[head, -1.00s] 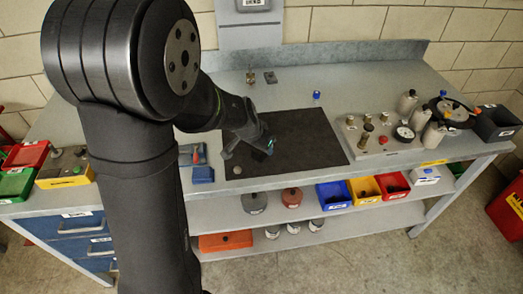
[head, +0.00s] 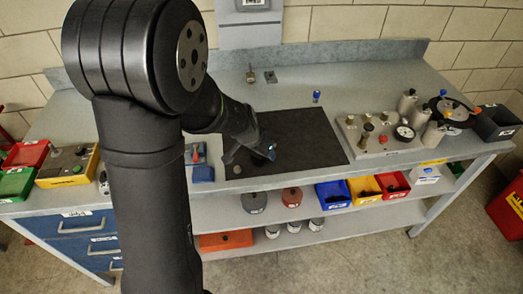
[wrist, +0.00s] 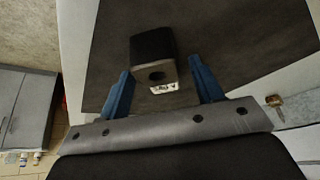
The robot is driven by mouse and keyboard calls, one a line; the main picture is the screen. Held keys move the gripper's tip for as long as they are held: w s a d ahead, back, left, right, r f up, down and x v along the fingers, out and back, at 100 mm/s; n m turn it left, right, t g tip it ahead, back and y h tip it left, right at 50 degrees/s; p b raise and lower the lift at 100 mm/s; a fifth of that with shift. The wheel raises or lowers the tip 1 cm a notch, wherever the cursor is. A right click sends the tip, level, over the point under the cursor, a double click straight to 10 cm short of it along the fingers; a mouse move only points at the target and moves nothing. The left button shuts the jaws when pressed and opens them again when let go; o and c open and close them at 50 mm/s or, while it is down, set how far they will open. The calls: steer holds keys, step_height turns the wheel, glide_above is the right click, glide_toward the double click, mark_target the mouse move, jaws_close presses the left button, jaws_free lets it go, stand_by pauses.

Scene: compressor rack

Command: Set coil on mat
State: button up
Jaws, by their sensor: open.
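The coil (wrist: 153,48) is a black block with a round hole and a white label on the end facing the wrist camera. The dark mat (wrist: 240,45) spreads behind it in the wrist view and lies mid-bench in the head view (head: 305,140). My gripper (wrist: 160,77) is open, with one blue finger on either side of the coil. Small gaps show between coil and fingers. In the head view my gripper (head: 250,156) is low over the left part of the mat. The coil cannot be made out there, and its contact with the mat is not clear.
Left of the mat is a blue piece (head: 203,173). A valve panel with a gauge (head: 404,132) stands to the right. Behind are a blue-capped item (head: 317,96) and a brass fitting (head: 250,75). The right part of the mat is clear.

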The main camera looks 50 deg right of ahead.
steer(key=v, duration=1.2)
steer(key=shift+d, duration=0.1)
steer(key=x, duration=1.2)
steer(key=shift+f, duration=0.1)
steer(key=shift+r, duration=0.2)
